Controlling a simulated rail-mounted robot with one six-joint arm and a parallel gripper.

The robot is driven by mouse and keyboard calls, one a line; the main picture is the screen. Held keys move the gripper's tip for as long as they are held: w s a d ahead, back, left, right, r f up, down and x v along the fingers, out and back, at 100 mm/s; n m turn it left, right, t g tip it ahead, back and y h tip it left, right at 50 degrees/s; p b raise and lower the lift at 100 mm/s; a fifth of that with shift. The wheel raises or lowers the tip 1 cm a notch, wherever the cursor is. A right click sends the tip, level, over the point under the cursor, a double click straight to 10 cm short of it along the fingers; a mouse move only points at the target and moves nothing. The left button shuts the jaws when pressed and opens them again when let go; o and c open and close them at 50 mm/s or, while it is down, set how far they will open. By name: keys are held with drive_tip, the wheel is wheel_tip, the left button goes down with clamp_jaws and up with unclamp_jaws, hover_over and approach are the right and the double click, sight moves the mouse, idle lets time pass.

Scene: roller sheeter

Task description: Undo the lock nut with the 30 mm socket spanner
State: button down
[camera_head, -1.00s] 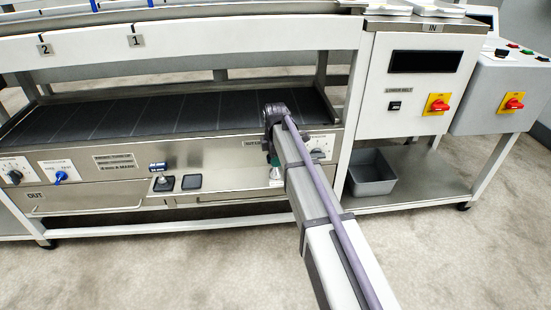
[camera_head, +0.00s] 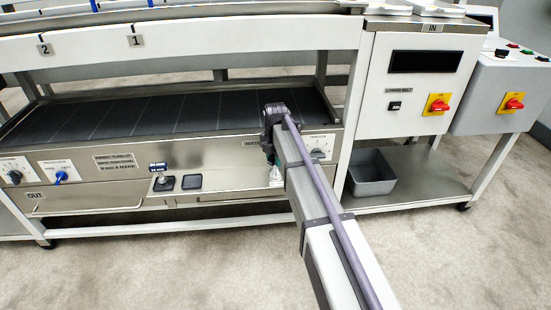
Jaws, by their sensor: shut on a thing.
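My gripper (camera_head: 275,172) is at the front panel of the machine, below the end of my arm and left of the tension knob (camera_head: 318,153). My arm hides most of it. A little green shows there, which fits the handle of a held socket spanner (camera_head: 271,158); its socket end cannot be made out. The lock nut is hidden behind my arm, so I cannot tell whether the socket is on it. Another tool with a dark blue top (camera_head: 159,168) stands upright on a black square pad at the left.
An empty black pad (camera_head: 191,182) lies beside the standing tool. The dark belt (camera_head: 130,115) runs behind the panel. A white frame post (camera_head: 350,120) stands to the right of my arm. A grey bin (camera_head: 372,176) sits on the lower shelf. The floor in front is clear.

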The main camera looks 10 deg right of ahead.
drive_tip(key=n, duration=0.3)
drive_tip(key=shift+n, duration=1.2)
drive_tip(key=shift+m, duration=0.5)
drive_tip(key=shift+m, duration=0.4)
drive_tip(key=shift+r, duration=0.1)
drive_tip(key=shift+r+p, duration=1.3)
drive_tip(key=shift+p, duration=0.1)
